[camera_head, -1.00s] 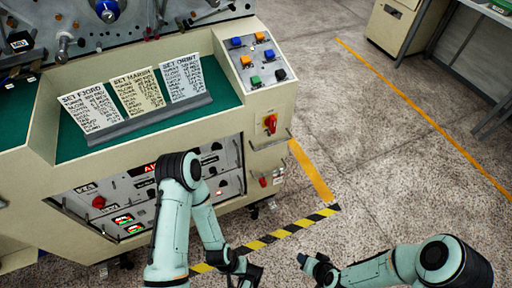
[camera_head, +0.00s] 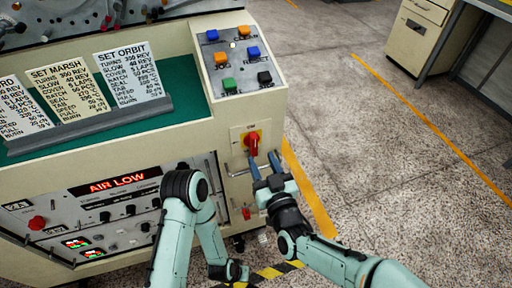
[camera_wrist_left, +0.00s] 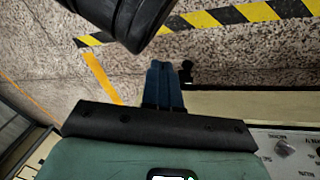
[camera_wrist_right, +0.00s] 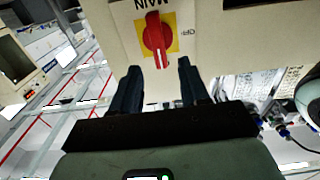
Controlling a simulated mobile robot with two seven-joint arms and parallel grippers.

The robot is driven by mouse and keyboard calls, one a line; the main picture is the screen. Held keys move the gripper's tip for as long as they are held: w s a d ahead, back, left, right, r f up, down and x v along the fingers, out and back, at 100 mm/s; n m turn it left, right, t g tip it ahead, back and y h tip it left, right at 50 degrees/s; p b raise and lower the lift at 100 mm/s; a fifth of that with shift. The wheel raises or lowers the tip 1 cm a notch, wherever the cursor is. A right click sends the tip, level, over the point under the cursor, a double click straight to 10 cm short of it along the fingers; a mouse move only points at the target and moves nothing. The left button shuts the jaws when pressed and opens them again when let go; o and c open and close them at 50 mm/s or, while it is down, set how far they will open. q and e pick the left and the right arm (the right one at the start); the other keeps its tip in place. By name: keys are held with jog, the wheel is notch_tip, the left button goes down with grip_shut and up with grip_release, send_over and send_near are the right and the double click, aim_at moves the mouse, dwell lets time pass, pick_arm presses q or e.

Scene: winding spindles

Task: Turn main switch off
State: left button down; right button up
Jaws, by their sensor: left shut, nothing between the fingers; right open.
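The main switch (camera_head: 253,142) is a red rotary handle on a yellow plate at the cabinet's front right corner. In the right wrist view the switch (camera_wrist_right: 154,38) appears upside down under the word MAIN, its handle vertical, with an "Off" label to the right of the plate. My right gripper (camera_head: 264,170) is open just below the switch, fingers pointing at it; its fingertips (camera_wrist_right: 158,78) look apart from the handle. My left gripper (camera_head: 236,272) is low by the cabinet front; its fingers (camera_wrist_left: 163,85) are shut and empty.
Coloured buttons (camera_head: 238,62) sit on the panel above the switch. An AIR LOW display (camera_head: 118,184) glows on the front. Open floor (camera_head: 350,150) lies to the right.

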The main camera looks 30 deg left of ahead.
aim_at(255, 146)
jog(key=x, duration=0.6)
jog(key=shift+w+a+b, duration=0.1)
jog(key=shift+w+b, duration=0.05)
jog(key=shift+b, duration=0.15)
grip_shut()
